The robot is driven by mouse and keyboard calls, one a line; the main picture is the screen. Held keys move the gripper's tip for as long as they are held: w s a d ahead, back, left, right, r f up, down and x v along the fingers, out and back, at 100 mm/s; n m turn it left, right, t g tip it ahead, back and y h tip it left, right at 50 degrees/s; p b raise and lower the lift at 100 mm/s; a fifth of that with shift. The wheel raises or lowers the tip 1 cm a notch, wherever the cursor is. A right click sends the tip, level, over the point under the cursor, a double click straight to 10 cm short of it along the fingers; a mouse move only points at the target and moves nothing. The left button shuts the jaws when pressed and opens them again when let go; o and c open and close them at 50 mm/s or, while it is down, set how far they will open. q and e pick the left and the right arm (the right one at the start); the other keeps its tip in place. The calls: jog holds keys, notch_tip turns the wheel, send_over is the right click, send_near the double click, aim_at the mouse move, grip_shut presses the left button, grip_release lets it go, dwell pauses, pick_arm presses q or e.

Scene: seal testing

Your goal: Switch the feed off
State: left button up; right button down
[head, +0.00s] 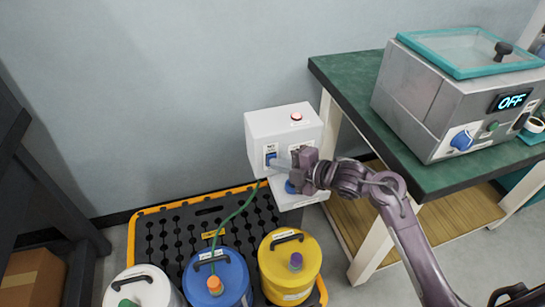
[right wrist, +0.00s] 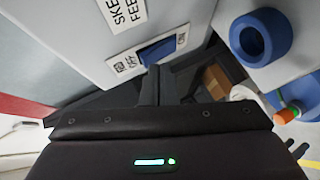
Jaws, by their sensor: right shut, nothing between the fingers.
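The white control box (head: 282,125) stands beside the green-topped table. A blue rocker switch (head: 270,154) is on its front; it also shows in the right wrist view (right wrist: 160,51), between OFF and ON marks, below a partly cut-off label ending in FEED. I cannot tell which way the rocker is pressed. My right gripper (head: 277,161) is shut and empty, its fingertips (right wrist: 157,72) close to the switch. I cannot tell whether they touch it. The gripper and wrist hide part of the box's front right. My left gripper is not in view.
A red lamp or button (head: 296,116) is on the box's top. Blue (head: 232,275), yellow (head: 307,262) and white (head: 150,291) drums stand below on a black pallet (head: 180,225). A green hose (head: 235,214) runs to the box. A machine reading OFF (head: 440,100) is on the table (head: 345,72).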

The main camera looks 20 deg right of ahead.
jog(key=shift+w, duration=0.2)
dwell(0.5)
jog(key=shift+s+f, duration=0.1)
jog(key=shift+s, duration=0.65)
jog(key=shift+s+d+f+p, duration=0.1)
jog(key=shift+s+p, duration=0.1)
jog(key=shift+s, duration=0.65)
jog(key=shift+s+a+f+p, duration=0.1)
jog(key=shift+s+p, duration=0.1)
jog(key=shift+s, duration=0.6)
jog(key=shift+s+d+f+p, duration=0.1)
jog(key=shift+s+p, duration=0.1)
jog(key=shift+s, duration=0.65)
